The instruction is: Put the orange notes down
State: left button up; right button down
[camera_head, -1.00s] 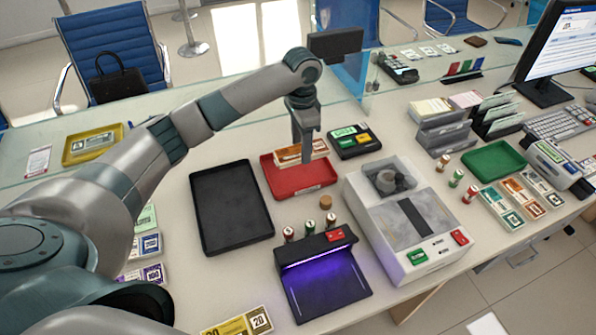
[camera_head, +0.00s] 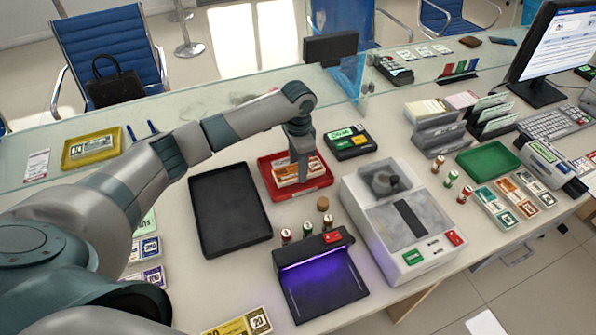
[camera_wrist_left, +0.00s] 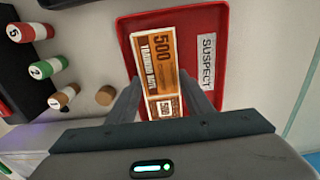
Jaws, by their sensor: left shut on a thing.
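The orange notes (camera_head: 312,172) are a banded bundle marked 500. They are in or just over the red tray (camera_head: 279,190), within its rim; I cannot tell whether they touch its floor. My left gripper (camera_head: 301,178) points down at the notes and is shut on them. In the left wrist view the orange notes (camera_wrist_left: 157,62) stretch out from between the two fingers (camera_wrist_left: 158,103), over the red tray (camera_wrist_left: 209,95) with its SUSPECT label (camera_wrist_left: 207,62). The fingers cover part of the bundle. My right gripper is not in view.
An empty black tray (camera_head: 230,210) lies left of the red tray. A counting machine (camera_head: 408,220) stands to the right, a purple-lit note checker (camera_head: 318,280) in front. A small black box (camera_head: 350,142) and a glass screen are behind.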

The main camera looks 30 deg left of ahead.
pick_arm(q)
jog(key=shift+f, duration=1.4)
jog(key=shift+f, duration=0.1)
jog(key=o, duration=0.9)
notch_tip(320, 180, up, 12)
jog(key=b, duration=0.1)
jog(key=shift+b, duration=0.35)
